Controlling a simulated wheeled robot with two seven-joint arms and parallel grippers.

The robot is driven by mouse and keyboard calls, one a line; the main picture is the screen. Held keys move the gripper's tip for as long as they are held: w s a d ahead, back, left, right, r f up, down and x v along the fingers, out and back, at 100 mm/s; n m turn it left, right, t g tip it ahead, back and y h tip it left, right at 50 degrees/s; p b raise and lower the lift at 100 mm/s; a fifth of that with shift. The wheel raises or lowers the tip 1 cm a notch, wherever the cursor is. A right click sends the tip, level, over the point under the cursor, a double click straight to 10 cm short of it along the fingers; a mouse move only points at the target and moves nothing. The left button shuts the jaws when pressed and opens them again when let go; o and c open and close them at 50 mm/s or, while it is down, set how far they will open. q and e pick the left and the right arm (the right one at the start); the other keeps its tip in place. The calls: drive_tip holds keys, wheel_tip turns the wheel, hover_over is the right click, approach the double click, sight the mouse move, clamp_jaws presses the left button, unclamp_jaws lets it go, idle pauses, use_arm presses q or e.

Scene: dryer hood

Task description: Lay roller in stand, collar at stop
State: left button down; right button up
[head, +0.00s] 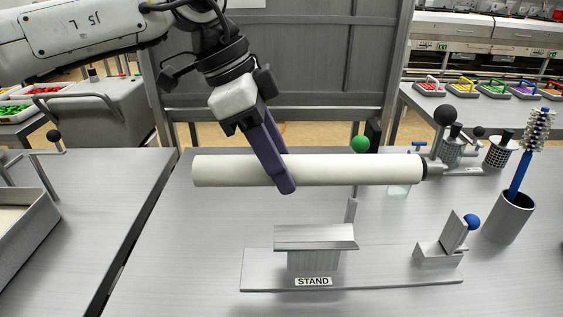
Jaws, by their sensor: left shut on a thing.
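My left gripper (283,185) has purple fingers and is shut on a long white roller (350,171). It holds the roller roughly level, left of the roller's middle. A dark collar (424,167) sits at the roller's right end. The grey stand (314,239), labelled STAND, is on the table below the roller, apart from it. On its base plate (380,283) a block with a tilted plate (453,236) and a blue ball stands at the right. A thin upright post (351,210) shows behind the stand's cradle. My right gripper is not in view.
A grey cup (510,218) with a blue-handled brush (528,155) stands at the right. Behind the roller's right end are a black ball (445,116), a green ball (360,144) and a mesh cup (499,153). A grey bin (30,235) is at the left.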

use_arm(q)
drive_tip(key=b, duration=0.6)
approach(293, 242)
drive_tip(key=d+r, duration=0.1)
drive_tip(key=d, duration=0.1)
drive_tip(key=shift+w+f, duration=0.15)
drive_tip(key=shift+f, duration=0.15)
drive_tip(key=shift+f+b, duration=0.6)
drive_tip(key=shift+b, duration=0.1)
drive_tip(key=shift+f+b, duration=1.15)
drive_tip(key=shift+f, duration=0.3)
idle(0.5)
drive_tip(key=c, duration=1.5)
unclamp_jaws()
drive_tip(key=shift+c, duration=0.2)
drive_tip(key=shift+o, duration=0.8)
